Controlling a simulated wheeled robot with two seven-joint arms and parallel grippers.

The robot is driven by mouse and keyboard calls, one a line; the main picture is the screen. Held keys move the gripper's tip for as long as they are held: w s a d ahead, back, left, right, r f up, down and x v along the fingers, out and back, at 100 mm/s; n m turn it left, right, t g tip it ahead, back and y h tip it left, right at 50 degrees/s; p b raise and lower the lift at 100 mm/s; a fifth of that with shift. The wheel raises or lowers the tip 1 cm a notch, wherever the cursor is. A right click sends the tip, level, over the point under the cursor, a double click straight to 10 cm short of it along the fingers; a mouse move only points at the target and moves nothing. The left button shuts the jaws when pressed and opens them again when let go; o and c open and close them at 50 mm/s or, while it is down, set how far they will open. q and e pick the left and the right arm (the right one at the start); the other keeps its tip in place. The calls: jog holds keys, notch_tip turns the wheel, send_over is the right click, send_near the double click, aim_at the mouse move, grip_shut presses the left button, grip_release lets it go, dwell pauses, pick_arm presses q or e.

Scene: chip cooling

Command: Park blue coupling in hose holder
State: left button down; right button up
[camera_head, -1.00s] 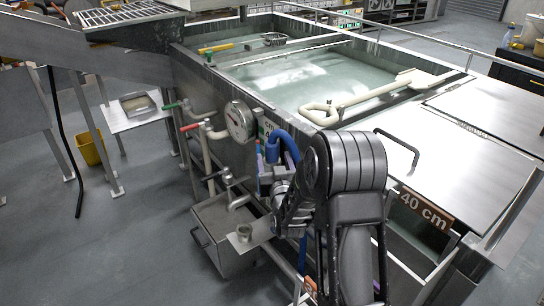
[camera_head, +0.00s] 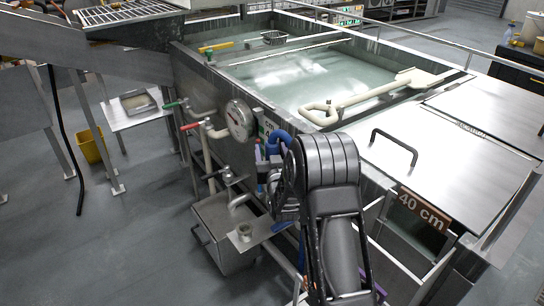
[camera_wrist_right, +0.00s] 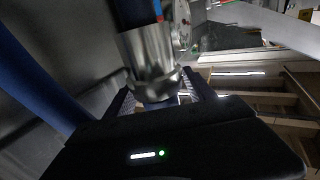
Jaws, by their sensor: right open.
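A silver metal coupling (camera_wrist_right: 150,52) with a blue and red band above it stands between the fingers of my right gripper (camera_wrist_right: 163,88) in the right wrist view. The fingers are open on either side of it; contact cannot be told. In the head view my right arm hides most of the coupling and the gripper. A blue hose (camera_head: 280,138) loops over the tank's side next to my arm. My left gripper is out of view.
The steel tank (camera_head: 215,95) with a dial gauge (camera_head: 239,119) and pipe valves stands beside my arm. A metal bin (camera_head: 210,215) sits below the plate. A blue hose (camera_wrist_right: 35,75) runs close on the left in the wrist view. The floor at left is mostly clear.

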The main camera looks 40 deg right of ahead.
grip_shut()
dwell(0.7)
